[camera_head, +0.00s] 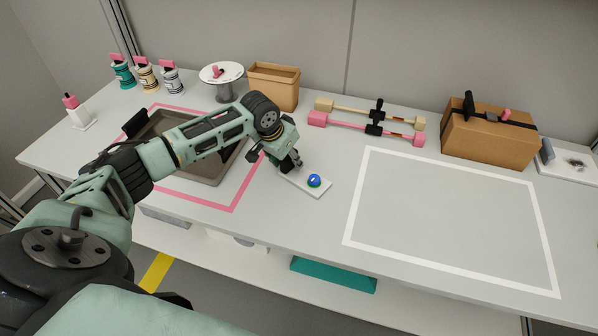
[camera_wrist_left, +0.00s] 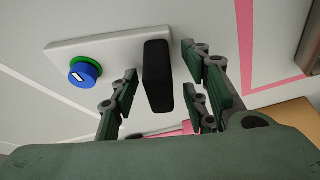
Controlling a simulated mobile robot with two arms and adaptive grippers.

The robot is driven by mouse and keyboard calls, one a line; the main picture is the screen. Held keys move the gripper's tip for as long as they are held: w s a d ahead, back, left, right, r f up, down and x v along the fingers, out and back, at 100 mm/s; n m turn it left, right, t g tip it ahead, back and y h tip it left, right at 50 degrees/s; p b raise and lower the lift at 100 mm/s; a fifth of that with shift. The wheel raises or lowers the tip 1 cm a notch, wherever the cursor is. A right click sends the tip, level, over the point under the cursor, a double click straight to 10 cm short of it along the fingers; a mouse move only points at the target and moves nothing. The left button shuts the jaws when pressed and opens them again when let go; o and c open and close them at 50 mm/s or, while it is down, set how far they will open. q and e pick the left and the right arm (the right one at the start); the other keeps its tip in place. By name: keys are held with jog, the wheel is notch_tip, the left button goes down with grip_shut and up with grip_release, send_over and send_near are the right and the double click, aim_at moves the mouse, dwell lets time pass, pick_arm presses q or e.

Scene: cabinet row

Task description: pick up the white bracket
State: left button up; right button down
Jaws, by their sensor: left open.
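A flat white plate (camera_head: 323,191), which fits the white bracket, lies on the bench and carries a blue knob (camera_head: 314,181) on a green base. In the left wrist view the white plate (camera_wrist_left: 115,50) also bears an upright black block (camera_wrist_left: 157,80). My left gripper (camera_head: 291,163) is over the plate's far left end, hiding that part in the head view. In the wrist view my left gripper (camera_wrist_left: 158,62) is open, with fingers on either side of the black block and visible gaps. My right gripper is not in view.
A brown tray (camera_head: 207,172) lies inside a pink outline at left. A white outlined area (camera_head: 450,215) at right is empty. Pink and cream bars (camera_head: 345,123), a tan bin (camera_head: 272,90) and a cardboard box (camera_head: 485,140) stand behind.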

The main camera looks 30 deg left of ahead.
pick_arm(q)
grip_shut()
dwell(0.3)
jog(key=shift+r, duration=0.2)
jog(key=shift+w+r, duration=0.1)
jog(key=shift+r, duration=0.4)
jog(key=r, duration=0.1)
jog(key=d+r, duration=0.1)
jog(key=r, duration=0.1)
jog(key=shift+r, duration=0.2)
jog(key=s+d+r, duration=0.4)
jog(key=d+r, duration=0.2)
jog(key=d, duration=0.4)
jog(key=shift+s+r+b, duration=0.25)
jog(key=shift+s+b, duration=0.05)
jog(key=shift+b, duration=0.15)
